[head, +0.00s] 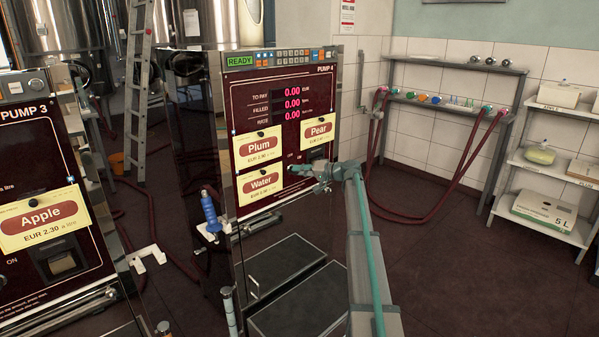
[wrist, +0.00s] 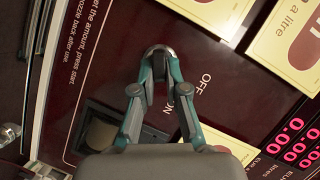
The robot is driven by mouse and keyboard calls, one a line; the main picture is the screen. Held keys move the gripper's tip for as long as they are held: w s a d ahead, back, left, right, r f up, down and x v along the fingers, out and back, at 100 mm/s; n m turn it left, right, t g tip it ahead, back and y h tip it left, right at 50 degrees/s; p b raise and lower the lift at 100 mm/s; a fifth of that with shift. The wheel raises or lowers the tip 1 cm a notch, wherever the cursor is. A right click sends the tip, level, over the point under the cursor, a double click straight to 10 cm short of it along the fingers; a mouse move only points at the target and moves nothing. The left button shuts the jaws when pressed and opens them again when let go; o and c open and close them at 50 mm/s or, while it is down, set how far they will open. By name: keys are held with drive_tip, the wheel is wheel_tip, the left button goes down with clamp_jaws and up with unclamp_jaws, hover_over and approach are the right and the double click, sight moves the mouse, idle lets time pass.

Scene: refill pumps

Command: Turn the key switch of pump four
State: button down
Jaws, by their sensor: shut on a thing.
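Pump four (head: 278,120) stands in the middle of the head view, with a dark red front and a green READY display. My gripper (head: 293,169) reaches its front from the right, below the price rows and beside the Water label. In the wrist view my gripper (wrist: 160,60) has its teal fingers drawn together at a rounded grey piece, beside the OFF and ON lettering. It is shut on the key switch there. The fingertips cover most of the switch, so I cannot tell which way the key points.
Plum (head: 259,146), Pear (head: 317,129) and Water (head: 261,185) labels surround the gripper closely. Pump three (head: 30,130) stands at the left. A ladder (head: 138,80) is behind. Shelves (head: 545,200) and red hoses (head: 480,140) are at the right, with open floor before them.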

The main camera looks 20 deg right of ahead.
drive_tip(key=c, duration=1.2)
unclamp_jaws()
drive_tip(key=v, duration=1.2)
